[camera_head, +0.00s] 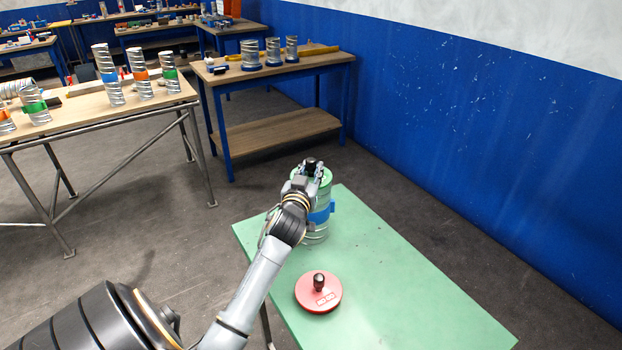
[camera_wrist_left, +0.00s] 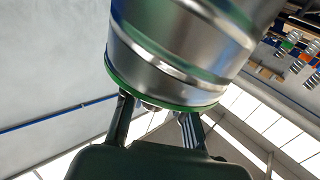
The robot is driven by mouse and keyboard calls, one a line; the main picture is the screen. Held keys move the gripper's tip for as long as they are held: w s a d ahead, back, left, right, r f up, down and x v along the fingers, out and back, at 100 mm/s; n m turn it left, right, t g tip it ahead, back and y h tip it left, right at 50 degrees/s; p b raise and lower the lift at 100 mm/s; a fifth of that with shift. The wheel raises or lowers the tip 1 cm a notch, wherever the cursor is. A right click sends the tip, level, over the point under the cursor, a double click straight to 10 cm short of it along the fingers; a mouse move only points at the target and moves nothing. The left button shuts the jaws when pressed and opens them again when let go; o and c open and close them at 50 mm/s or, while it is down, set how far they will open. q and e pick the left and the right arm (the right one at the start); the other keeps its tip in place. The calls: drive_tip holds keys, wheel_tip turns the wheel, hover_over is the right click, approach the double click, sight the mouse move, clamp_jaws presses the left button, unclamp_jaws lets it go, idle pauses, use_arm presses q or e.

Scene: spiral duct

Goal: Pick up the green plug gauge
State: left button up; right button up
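The green plug gauge (camera_head: 326,174) sits at the top of an upright spiral duct (camera_head: 317,237) with a blue band, at the far end of the green table. Its green rim (camera_wrist_left: 160,99) shows in the left wrist view, against the duct's end. My left gripper (camera_head: 309,169) is at the gauge, its fingers on either side of a black knob (camera_head: 310,163). In the left wrist view its fingers (camera_wrist_left: 156,118) stand apart, with the space between them partly hidden. I cannot tell whether they press on the knob. My right gripper is not in view.
A red plug gauge (camera_head: 318,293) with a black knob lies on the green table (camera_head: 400,290), nearer to me. The table's right side is clear. A wooden bench (camera_head: 150,103) and a blue-legged bench (camera_head: 330,63), both holding ducts, stand farther back. A blue and white wall (camera_head: 480,120) runs along the right.

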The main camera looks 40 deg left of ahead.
use_arm(q)
clamp_jaws()
drive_tip(key=shift+r, duration=0.15)
